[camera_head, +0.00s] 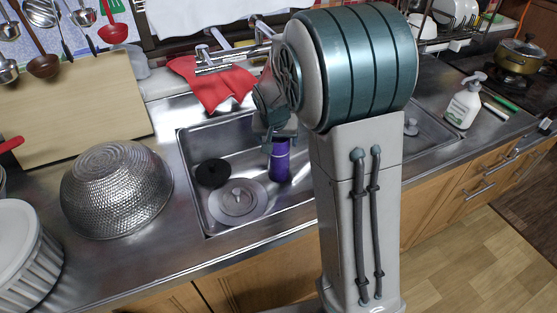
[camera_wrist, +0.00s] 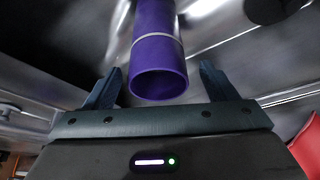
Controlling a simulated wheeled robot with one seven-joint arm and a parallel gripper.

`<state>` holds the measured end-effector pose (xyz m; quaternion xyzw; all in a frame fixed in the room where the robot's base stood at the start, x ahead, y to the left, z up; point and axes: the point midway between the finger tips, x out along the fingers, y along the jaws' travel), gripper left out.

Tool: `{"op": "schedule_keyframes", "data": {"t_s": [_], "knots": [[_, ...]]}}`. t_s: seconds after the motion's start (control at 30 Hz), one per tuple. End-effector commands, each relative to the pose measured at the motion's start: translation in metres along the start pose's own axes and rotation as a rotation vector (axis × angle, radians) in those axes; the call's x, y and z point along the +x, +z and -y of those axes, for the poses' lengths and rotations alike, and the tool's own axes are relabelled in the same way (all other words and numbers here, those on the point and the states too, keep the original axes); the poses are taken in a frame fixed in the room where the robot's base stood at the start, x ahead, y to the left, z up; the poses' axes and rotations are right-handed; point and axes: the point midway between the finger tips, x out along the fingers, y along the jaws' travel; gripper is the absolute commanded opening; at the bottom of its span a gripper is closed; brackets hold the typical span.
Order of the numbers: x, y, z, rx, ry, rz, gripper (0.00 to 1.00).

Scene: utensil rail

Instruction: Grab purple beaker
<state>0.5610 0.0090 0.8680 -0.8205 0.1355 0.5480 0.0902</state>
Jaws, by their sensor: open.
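The purple beaker (camera_head: 280,160) stands in the sink in the head view, partly hidden behind my gripper and arm. In the wrist view the purple beaker (camera_wrist: 158,55) shows its round end toward the camera, with a pale band around it. My gripper (camera_wrist: 158,85) is open, with one dark finger on each side of the beaker's near end. I cannot tell whether either finger touches it. In the head view my gripper (camera_head: 277,138) is at the beaker's top end.
The sink (camera_head: 190,160) also holds a round metal lid-like disc (camera_head: 238,203) and a black disc (camera_head: 213,173). A hammered metal bowl (camera_head: 115,190) stands on the counter at left. A red cloth (camera_head: 212,85) hangs behind the sink. A soap bottle (camera_head: 464,103) stands at right.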

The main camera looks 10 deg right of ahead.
Motion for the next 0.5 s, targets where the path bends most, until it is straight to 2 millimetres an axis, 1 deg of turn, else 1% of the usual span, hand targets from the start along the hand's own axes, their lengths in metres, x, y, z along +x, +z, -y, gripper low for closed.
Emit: {"op": "schedule_keyframes", "data": {"t_s": [0.1,0.23,0.33,0.5], "knots": [[0.018,0.0,-0.003,0.001,0.003,0.004,0.79],[0.035,-0.001,-0.003,0.0,0.001,0.002,0.79],[0.042,-0.001,-0.003,0.001,0.001,0.001,0.79],[0.043,-0.001,-0.003,0.001,0.0,0.0,0.79]]}}
